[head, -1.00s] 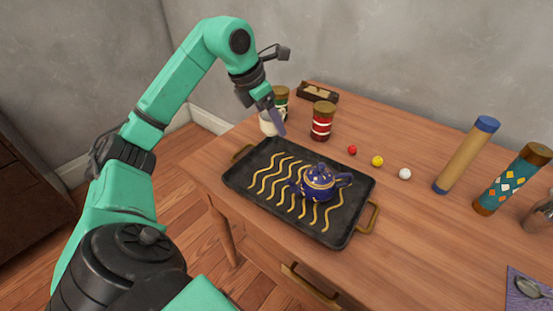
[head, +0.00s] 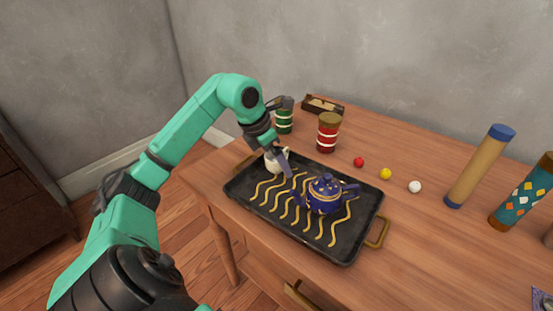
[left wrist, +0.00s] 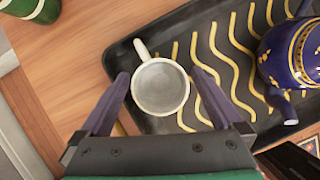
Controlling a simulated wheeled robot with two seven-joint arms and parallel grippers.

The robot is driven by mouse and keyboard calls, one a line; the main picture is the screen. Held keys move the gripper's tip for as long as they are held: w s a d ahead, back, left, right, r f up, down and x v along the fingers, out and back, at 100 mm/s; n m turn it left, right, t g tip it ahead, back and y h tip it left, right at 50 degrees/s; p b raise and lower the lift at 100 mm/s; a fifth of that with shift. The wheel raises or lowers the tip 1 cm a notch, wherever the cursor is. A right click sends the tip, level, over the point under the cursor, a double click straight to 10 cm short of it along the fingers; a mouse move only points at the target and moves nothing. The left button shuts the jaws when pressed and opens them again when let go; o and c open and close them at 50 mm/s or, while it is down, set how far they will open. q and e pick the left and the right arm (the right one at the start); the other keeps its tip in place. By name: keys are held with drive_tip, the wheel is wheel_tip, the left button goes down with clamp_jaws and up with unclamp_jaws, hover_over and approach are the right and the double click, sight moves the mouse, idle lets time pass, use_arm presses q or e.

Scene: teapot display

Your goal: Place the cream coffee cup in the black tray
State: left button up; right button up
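The cream coffee cup (head: 271,163) is over the far left corner of the black tray (head: 342,248), upright. In the left wrist view the cup (left wrist: 160,88) is seen from above and looks empty, its handle toward the tray's rim (left wrist: 117,62). I cannot tell whether its base touches the tray. My right gripper is not in view.
A blue teapot (head: 324,197) stands on the tray right of the cup. A red jar (head: 328,134) and a green jar (head: 284,120) stand behind. Red (head: 359,161), yellow (head: 385,174) and white (head: 415,187) balls lie right of the tray. The tray's left half is clear.

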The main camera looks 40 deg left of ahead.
use_arm(q)
drive_tip(key=shift+r, duration=0.2)
drive_tip(key=p+v, duration=0.1)
drive_tip(key=v, duration=1)
drive_tip(key=shift+r, duration=0.4)
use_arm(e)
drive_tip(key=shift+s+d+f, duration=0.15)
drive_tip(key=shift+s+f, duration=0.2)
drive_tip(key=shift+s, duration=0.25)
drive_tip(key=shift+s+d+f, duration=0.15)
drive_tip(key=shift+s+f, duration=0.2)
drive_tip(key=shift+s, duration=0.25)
use_arm(q)
drive_tip(key=shift+s, duration=0.15)
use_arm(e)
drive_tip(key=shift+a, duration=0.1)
